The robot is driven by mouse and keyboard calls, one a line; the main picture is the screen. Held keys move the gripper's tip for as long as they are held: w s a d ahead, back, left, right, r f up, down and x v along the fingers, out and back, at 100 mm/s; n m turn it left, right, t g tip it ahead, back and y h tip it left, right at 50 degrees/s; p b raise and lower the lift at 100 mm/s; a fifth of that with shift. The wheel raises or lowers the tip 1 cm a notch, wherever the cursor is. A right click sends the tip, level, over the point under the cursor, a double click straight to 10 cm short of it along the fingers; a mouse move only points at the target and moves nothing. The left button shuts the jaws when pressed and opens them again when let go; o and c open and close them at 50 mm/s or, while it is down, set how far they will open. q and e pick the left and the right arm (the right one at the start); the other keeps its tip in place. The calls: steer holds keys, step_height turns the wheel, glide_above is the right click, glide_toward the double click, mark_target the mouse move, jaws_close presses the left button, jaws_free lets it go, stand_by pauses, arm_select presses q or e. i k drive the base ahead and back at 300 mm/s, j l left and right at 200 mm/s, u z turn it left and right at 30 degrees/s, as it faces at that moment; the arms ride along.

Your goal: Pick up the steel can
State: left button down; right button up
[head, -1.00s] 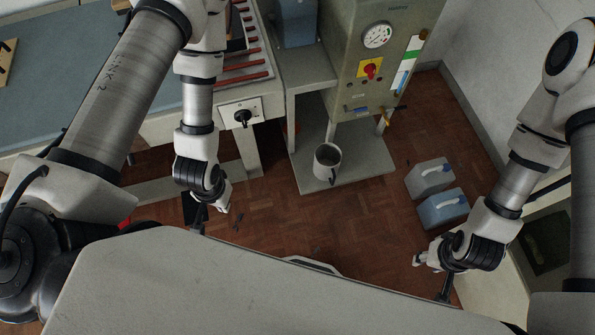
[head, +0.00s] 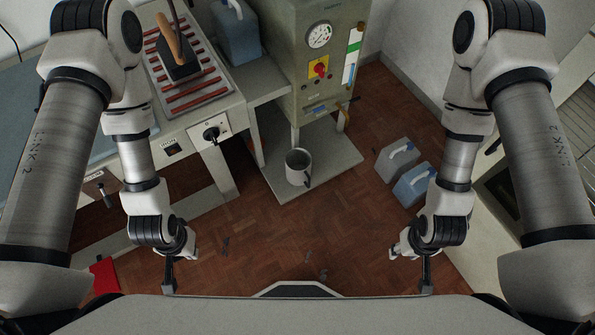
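The steel can (head: 297,168) is a grey, open-topped vessel with a dark handle on its lower right side. It stands upright on the low grey shelf (head: 338,165) under the panelled machine, near the middle of the head view. My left gripper (head: 181,272) hangs at lower left, well short of the can. My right gripper (head: 412,268) hangs at lower right, also well away from the can. Both grippers are small and partly hidden by my wrists, so their finger opening is unclear. Nothing shows in either one.
The machine (head: 315,60) with gauge and red knob rises behind the can. Two jugs, one grey (head: 397,158) and one blue (head: 414,184), stand on the floor right of the shelf. An iron (head: 176,60) rests on the ribbed table at left. Wooden floor (head: 260,235) before the shelf is mostly clear.

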mark_target(299, 161)
steer(key=z, duration=0.45)
steer(key=j+z, duration=0.15)
steer(key=z, duration=0.7)
steer(key=j+z, duration=0.15)
steer(key=z, duration=0.3)
steer(key=k+j, duration=0.25)
steer(key=j, duration=0.15)
steer(key=k+j+z, duration=0.1)
steer(key=k+j, duration=0.2)
steer(key=j, duration=0.1)
